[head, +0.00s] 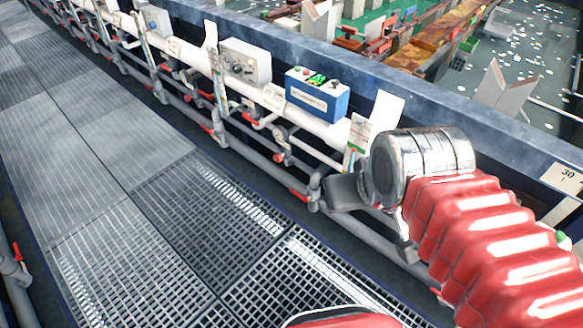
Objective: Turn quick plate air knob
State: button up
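My gripper (352,192) shows at the right of the head view, at the end of my red ribbed arm. It hangs over the pipes, and my wrist hides part of it. I cannot tell how far apart its fingers are. Small red valve handles sit on the pipes left of my gripper, one low on the rail (299,195) and one higher up (251,119). No label for quick plate air can be read, so I cannot tell which handle is the knob. Nothing is seen held.
A blue control box (318,96) and a grey control box (245,62) stand on the white pipe. The tank edge (290,45) runs behind them. The grated walkway (150,200) is clear. Another red-handled pipe (15,262) stands at lower left.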

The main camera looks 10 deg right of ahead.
aim_at(278, 158)
jog(key=z, duration=0.05)
jog(key=k, duration=0.6)
jog(key=u, duration=0.4)
jog(key=i, duration=0.6)
jog(key=u, duration=0.75)
jog(key=i, duration=2)
jog(key=z, duration=0.55)
